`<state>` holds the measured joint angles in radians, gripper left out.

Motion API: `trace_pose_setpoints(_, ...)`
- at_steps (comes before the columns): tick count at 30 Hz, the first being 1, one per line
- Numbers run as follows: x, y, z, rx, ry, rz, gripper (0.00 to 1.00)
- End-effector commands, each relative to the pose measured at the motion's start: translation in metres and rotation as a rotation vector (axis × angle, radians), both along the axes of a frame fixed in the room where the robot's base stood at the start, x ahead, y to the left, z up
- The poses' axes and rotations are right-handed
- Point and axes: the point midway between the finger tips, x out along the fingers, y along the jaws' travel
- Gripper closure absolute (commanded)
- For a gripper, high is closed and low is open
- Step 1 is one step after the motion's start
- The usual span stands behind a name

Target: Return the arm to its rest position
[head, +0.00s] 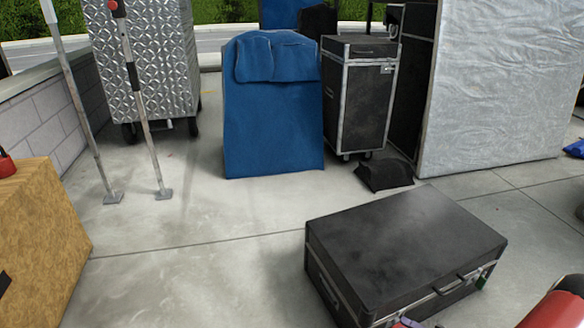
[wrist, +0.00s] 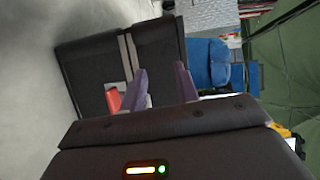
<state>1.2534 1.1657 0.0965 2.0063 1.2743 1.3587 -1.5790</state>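My gripper (wrist: 163,80) shows in the wrist view with its two dark purple fingers apart and nothing seen between them. The black flight case (head: 405,250) lies on the floor at the lower right of the head view. In the wrist view the black case (wrist: 90,72) appears turned on its side, beyond the fingers. A small red thing (wrist: 113,99) shows beside the left finger, partly hidden. In the head view I cannot make out my gripper clearly; the arm's resting posture cannot be judged from these frames.
A blue padded cover (head: 272,125), an upright black case (head: 358,100) and a black sandbag (head: 385,174) stand behind. A wooden box (head: 40,245) is at left, near two poles (head: 140,95). A silver panel (head: 500,90) stands at right. The floor at centre left is clear.

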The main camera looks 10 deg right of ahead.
Motion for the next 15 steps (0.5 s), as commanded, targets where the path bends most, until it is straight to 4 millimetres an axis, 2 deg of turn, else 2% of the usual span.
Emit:
trace_pose_setpoints(1, 0.009, 0.012, 0.031, -0.036, 0.029, 0.094, 0.69)
trace_pose_setpoints(3, 0.016, 0.029, 0.061, -0.074, 0.083, 0.21, 0.69)
trace_pose_setpoints(9, 0.022, 0.083, 0.143, -0.237, 0.248, 0.489, 0.69)
trace_pose_setpoints(15, 0.011, 0.134, 0.215, -0.47, 0.397, 0.674, 0.69)
